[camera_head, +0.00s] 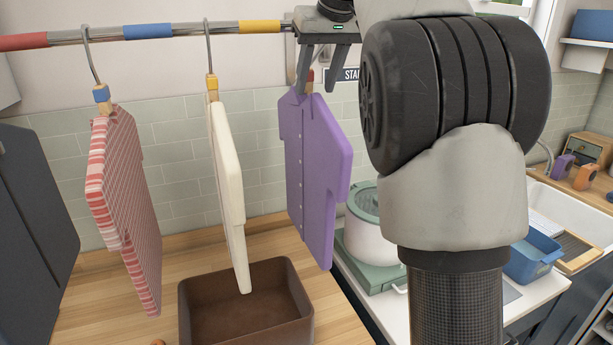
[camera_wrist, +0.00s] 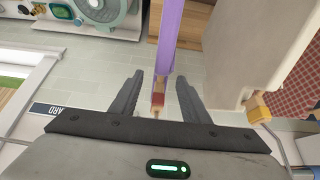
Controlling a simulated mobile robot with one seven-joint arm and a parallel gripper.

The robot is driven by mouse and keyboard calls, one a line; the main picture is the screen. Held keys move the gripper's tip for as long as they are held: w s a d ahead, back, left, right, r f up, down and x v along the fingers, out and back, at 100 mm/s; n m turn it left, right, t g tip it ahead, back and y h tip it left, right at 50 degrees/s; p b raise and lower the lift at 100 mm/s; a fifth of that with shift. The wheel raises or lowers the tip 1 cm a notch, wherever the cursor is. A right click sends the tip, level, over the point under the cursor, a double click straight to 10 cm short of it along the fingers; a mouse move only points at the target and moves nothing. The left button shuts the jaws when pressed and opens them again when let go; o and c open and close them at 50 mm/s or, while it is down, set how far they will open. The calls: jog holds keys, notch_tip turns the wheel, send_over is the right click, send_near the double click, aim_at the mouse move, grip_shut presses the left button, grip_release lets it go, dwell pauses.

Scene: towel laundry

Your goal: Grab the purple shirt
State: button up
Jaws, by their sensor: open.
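The purple shirt (camera_head: 318,165) hangs from its hanger on the rail, at the right end of the row in the head view. In the wrist view it shows edge-on as a purple strip (camera_wrist: 167,40), with a red and tan hanger neck (camera_wrist: 158,98) below it. My gripper (camera_head: 318,80) is at the top of this hanger, just under the rail. In the wrist view my gripper's fingers (camera_wrist: 160,95) are open, one on each side of the hanger neck, with gaps between. The hanger's hook is partly hidden by my gripper in the head view.
A cream shirt (camera_head: 227,180) and a red striped shirt (camera_head: 125,205) hang to the left on the rail (camera_head: 110,34). A brown bin (camera_head: 245,325) stands below on the wooden counter. A white pot (camera_head: 368,235) and a sink (camera_head: 575,215) are at right.

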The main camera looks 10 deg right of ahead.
aim_at(314, 91)
jog(key=x, duration=0.4)
jog(key=shift+w+f, duration=0.15)
jog(key=shift+f, duration=0.1)
jog(key=x, duration=0.5)
jog(key=shift+s+f+b, duration=0.3)
jog(key=shift+b, duration=0.1)
grip_shut()
